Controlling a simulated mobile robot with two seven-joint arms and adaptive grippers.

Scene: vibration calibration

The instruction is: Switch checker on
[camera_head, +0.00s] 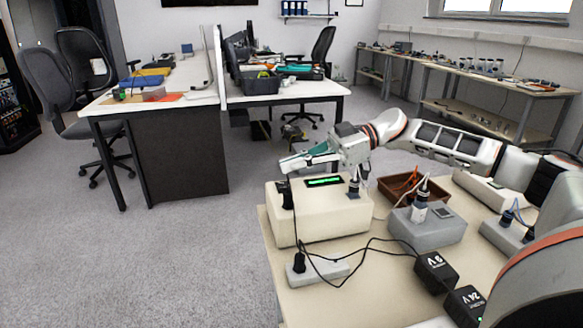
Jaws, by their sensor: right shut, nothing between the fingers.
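The checker appears to be the cream box (322,218) on the near table. The display (324,181) on its top is lit green. A dark plug or connector (288,194) stands at its left end and another (353,188) at its right end. My right gripper (296,161) is just above the box's top left part, with its fingers pointing left. It is shut and empty. I cannot tell whether it touches the box, and no switch can be made out. My left gripper is not in view.
A grey box (428,232) with a connector and a brown tray (405,190) stand right of the checker. Black adapters (436,270) and loose cables lie on the near table (375,290). A small socket strip (322,272) is in front. Desks and chairs stand behind across open floor.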

